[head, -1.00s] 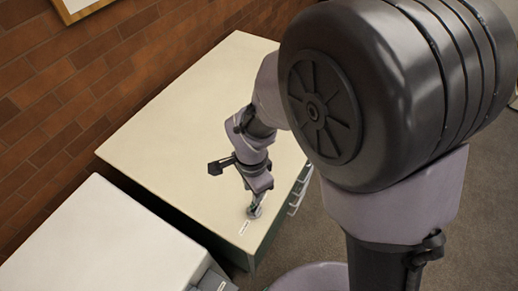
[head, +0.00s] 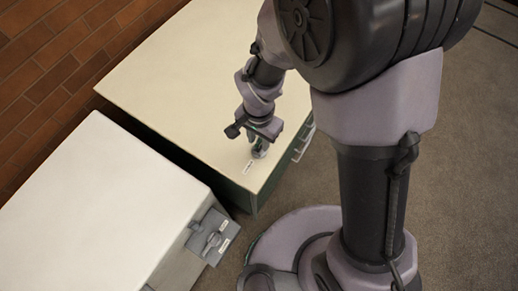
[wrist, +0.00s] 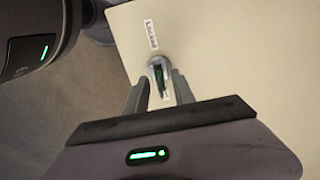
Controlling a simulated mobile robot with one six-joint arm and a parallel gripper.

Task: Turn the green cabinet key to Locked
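The cream-topped green cabinet (head: 190,85) stands in the middle of the head view. My gripper (head: 259,152) points down at the lock near its front corner. In the wrist view, the dark green key (wrist: 159,77) stands in a round grey lock. My gripper's fingers (wrist: 160,80) are apart, one on each side of the key; whether they touch it I cannot tell. The Locked label (wrist: 151,34) lies beyond the lock, and a second white label (wrist: 167,95) shows between the fingers, its text unreadable. The key is mostly hidden in the head view.
A white-topped cabinet (head: 95,210) stands at left across a narrow dark gap, with a grey labelled latch (head: 212,236) on its front. Handles (head: 303,143) show on the green cabinet's front. A brick wall (head: 60,50) is behind. Grey carpet (head: 465,180) is open at right.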

